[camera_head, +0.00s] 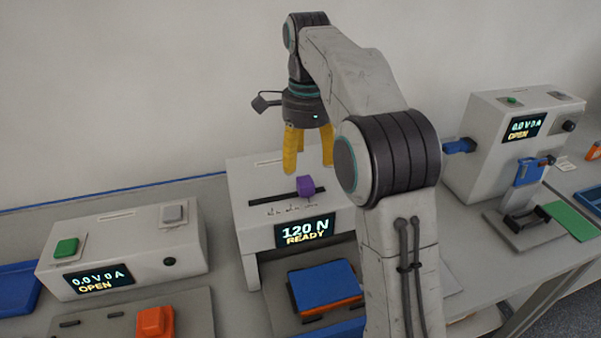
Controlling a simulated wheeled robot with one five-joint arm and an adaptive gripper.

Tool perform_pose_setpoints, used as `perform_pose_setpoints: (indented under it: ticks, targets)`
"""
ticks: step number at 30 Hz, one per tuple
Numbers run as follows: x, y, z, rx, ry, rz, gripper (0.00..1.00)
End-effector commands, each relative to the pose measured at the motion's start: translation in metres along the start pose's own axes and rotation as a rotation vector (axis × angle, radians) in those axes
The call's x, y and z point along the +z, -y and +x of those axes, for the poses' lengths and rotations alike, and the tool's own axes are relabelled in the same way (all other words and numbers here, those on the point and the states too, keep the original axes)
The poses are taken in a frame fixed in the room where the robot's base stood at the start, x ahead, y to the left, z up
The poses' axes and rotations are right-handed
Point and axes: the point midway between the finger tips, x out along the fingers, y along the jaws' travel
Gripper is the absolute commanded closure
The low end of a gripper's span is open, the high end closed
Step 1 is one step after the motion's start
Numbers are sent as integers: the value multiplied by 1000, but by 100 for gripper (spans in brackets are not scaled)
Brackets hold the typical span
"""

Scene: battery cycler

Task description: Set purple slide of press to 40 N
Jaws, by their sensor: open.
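The press (258,226) is a white box in the middle of the bench. Its purple slide (305,187) sits toward the right part of a dark horizontal slot on the sloped top. Small scale marks run below the slot, too small to read. The press display (305,230) reads "120 N" and "READY". My gripper (309,168) points down with its yellow fingers apart, open and empty. In the picture it is just above the purple slide, with the fingertips to either side of it; whether they touch it I cannot tell.
My arm covers the right side of the press. A blue and orange block (325,286) lies under the press. A left device (125,240) and a right device (480,150) both show "OPEN". An orange block (154,322) sits at the front left.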

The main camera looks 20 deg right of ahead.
Motion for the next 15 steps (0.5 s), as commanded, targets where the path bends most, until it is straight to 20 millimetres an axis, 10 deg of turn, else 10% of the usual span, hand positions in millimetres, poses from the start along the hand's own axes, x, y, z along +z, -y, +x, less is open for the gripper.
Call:
perform_pose_setpoints:
  ticks: [15]
  targets:
    - [0, 1, 55, 4, 0, 15, 36]
